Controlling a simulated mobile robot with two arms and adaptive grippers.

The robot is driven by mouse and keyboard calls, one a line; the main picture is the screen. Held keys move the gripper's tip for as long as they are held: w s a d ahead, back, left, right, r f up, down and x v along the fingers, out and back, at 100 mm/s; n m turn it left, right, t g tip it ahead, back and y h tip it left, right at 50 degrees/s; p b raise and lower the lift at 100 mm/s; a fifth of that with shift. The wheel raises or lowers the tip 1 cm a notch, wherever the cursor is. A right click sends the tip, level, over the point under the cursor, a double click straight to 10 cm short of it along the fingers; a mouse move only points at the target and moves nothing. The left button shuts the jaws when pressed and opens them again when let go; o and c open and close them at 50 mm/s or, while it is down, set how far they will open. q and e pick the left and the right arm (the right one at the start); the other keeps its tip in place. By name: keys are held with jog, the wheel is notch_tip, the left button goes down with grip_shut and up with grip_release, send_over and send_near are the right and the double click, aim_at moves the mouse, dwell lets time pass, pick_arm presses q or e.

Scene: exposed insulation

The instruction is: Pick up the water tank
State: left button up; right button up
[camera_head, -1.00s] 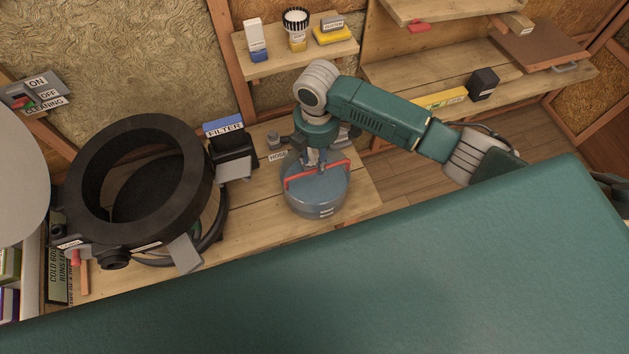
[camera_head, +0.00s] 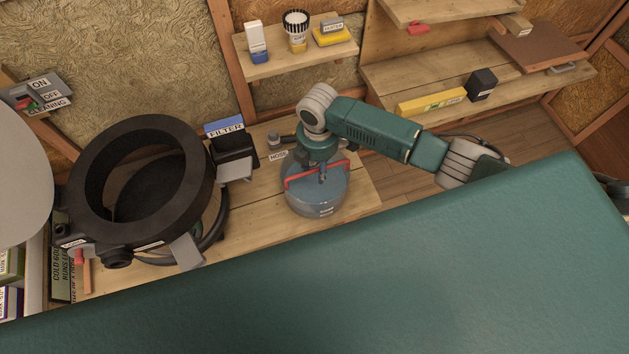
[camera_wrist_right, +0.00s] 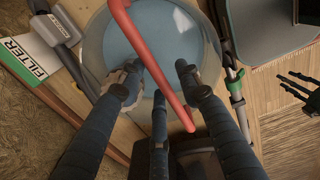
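The water tank (camera_head: 317,200) is a round blue-grey vessel with a red bar handle (camera_head: 300,181), standing on the wooden bench. My right gripper (camera_head: 322,172) is over the tank, pointing down at the handle. In the right wrist view, the dark fingers of this gripper (camera_wrist_right: 158,82) are spread apart, with the red handle (camera_wrist_right: 150,55) passing between them over the tank's pale blue top (camera_wrist_right: 165,35). The fingers do not look closed on it. My left gripper does not show in the head view.
A large black ring-shaped vessel (camera_head: 140,245) stands left of the tank, with a FILTER-labelled part (camera_head: 226,127) between them. A HOSE label (camera_head: 278,156) lies behind the tank. A small shelf (camera_head: 300,62) is above. A yellow box (camera_head: 432,101) and a black box (camera_head: 482,84) are right.

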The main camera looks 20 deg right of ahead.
jog(key=shift+f, duration=0.15)
jog(key=shift+c, duration=0.6)
grip_shut()
jog(key=shift+w, duration=0.2)
jog(key=shift+r, duration=0.2)
